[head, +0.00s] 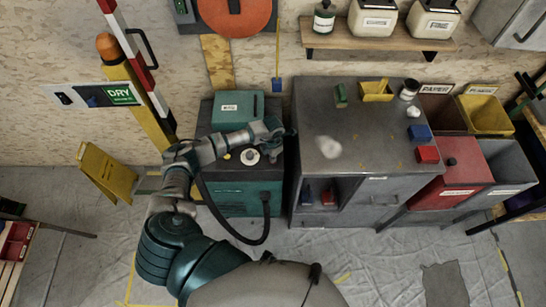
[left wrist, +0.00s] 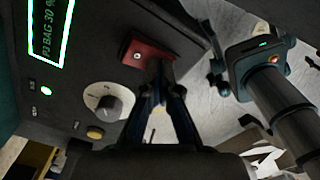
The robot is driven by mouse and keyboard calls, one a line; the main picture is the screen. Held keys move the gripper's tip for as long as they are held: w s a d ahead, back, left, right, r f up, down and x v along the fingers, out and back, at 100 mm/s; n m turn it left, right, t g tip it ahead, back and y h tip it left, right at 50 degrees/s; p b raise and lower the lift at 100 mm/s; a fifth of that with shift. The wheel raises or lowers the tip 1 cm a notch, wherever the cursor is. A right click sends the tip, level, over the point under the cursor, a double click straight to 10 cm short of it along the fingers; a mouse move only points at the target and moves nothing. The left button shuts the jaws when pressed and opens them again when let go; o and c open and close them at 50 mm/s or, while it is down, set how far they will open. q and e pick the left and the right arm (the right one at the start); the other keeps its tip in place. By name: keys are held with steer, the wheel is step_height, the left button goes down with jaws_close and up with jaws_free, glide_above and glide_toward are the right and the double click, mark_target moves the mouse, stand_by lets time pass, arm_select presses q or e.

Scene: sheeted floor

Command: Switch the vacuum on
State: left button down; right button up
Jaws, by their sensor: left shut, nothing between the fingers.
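The vacuum (head: 236,192) is a dark and teal box on the floor against the wall, with a black hose at its front. A red switch piece (left wrist: 140,52) sits beside the dial. My left gripper (left wrist: 161,72) is shut and empty, its tips at the red piece's near edge; I cannot tell whether they touch. In the head view the gripper (head: 272,151) is over the panel's right side.
A grey cabinet (head: 350,130) stands close to the right of the vacuum. A red-and-white barrier pole (head: 135,50) and a yellow folded stand (head: 107,172) are to the left. Red and yellow bins (head: 487,115) are at the right. The sheeted floor in front is mostly clear.

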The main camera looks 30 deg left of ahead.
arm_select(q)
steer(key=shift+r+p, duration=2.55)
steer(key=shift+r, duration=1)
steer(key=shift+f, duration=0.1)
